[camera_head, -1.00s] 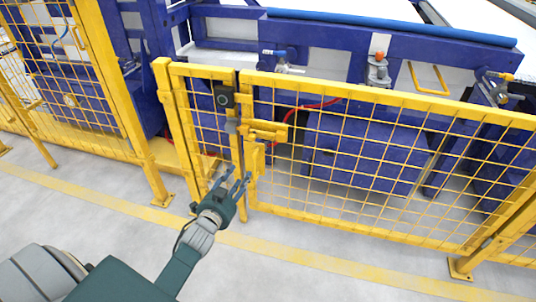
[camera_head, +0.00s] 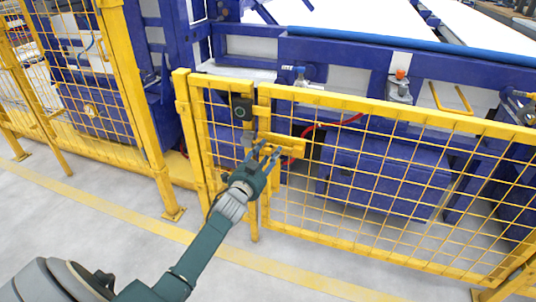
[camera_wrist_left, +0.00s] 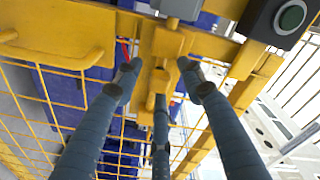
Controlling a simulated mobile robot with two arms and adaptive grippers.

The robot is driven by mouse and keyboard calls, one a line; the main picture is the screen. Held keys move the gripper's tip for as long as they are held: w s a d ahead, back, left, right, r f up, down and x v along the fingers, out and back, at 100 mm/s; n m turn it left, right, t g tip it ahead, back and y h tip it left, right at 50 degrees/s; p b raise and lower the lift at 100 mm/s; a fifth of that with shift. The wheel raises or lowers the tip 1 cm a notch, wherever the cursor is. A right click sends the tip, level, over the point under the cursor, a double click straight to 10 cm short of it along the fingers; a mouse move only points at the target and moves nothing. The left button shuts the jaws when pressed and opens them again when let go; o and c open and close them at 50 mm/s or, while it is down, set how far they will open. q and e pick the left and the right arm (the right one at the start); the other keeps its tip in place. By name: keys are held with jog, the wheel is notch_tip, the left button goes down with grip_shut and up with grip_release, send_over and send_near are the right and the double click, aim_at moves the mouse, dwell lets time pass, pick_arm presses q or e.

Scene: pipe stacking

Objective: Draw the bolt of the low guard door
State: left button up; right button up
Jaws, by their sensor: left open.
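The low guard door (camera_head: 350,103) is a yellow frame with yellow mesh and stands closed against its post. Its yellow bolt (camera_head: 284,140) lies across the door's left edge, below the top rail. My left gripper (camera_head: 267,153) is at the bolt with its fingers open, partly covering it. In the left wrist view the bolt's yellow handle (camera_wrist_left: 158,82) shows between the spread fingers of my left gripper (camera_wrist_left: 158,72). I cannot tell whether any finger touches it. My right gripper is not in view.
A black box with a round button (camera_head: 242,108) sits on the post above the gripper; it is close by in the left wrist view (camera_wrist_left: 284,18). Blue machinery (camera_head: 375,170) stands behind the fence. The grey floor (camera_head: 110,235) in front is clear.

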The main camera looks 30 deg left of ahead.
aim_at(290, 150)
pick_arm(q)
jog(key=shift+w, duration=0.1)
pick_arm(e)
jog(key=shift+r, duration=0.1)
pick_arm(q)
grip_shut()
jog(key=shift+d, duration=0.2)
jog(key=d, duration=0.1)
jog(key=w+d, duration=0.1)
jog(key=d, duration=0.3)
jog(key=shift+w+d+p, duration=0.2)
jog(key=shift+w+p, duration=0.05)
jog(key=shift+p, duration=0.05)
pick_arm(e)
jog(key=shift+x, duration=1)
pick_arm(q)
jog(key=shift+d, duration=0.1)
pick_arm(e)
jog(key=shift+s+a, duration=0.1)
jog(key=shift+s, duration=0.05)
pick_arm(q)
jog(key=shift+c, duration=0.2)
grip_release()
jog(key=shift+r, duration=0.1)
jog(key=shift+o, duration=0.2)
jog(key=shift+d, duration=0.15)
